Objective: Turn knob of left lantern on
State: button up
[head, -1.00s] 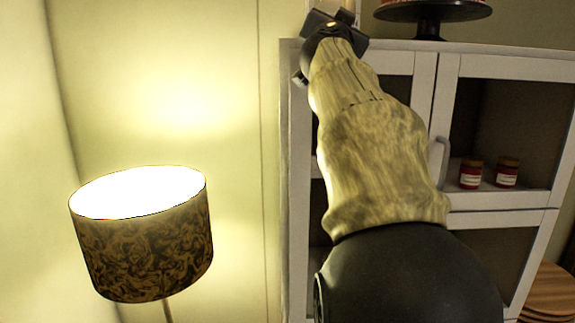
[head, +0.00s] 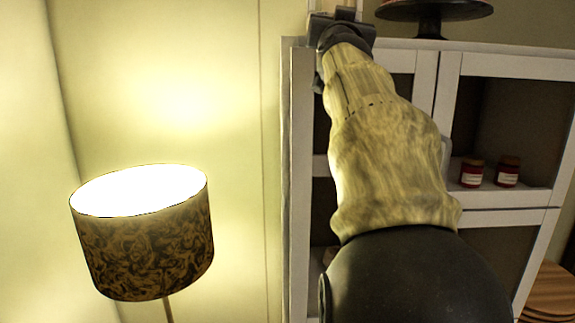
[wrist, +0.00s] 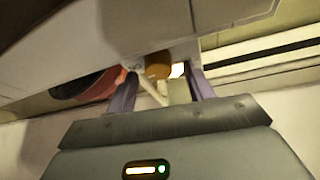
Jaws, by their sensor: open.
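My gripper (head: 347,8) is at the top edge of the head view, above the top left corner of the white cabinet. In the wrist view my gripper (wrist: 163,74) has its two fingers apart. An orange-brown round part (wrist: 158,65) shows between the fingertips, with a small bright patch beside it. A thin pale rod also shows between the fingers. I cannot tell whether these belong to the left lantern or which part is its knob. No whole lantern is clear in either view. Contact with the fingers cannot be told.
The white cabinet (head: 296,150) stands under my arm, with red-labelled jars (head: 472,173) on a shelf. A dark cake stand (head: 432,10) stands on its top, to the right. A lit lamp with a patterned shade (head: 145,245) stands at left.

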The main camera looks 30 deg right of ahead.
jog(key=shift+f+n+t+y+b, duration=0.15)
jog(key=shift+n+t+y+b, duration=0.15)
jog(key=shift+n+b, duration=0.35)
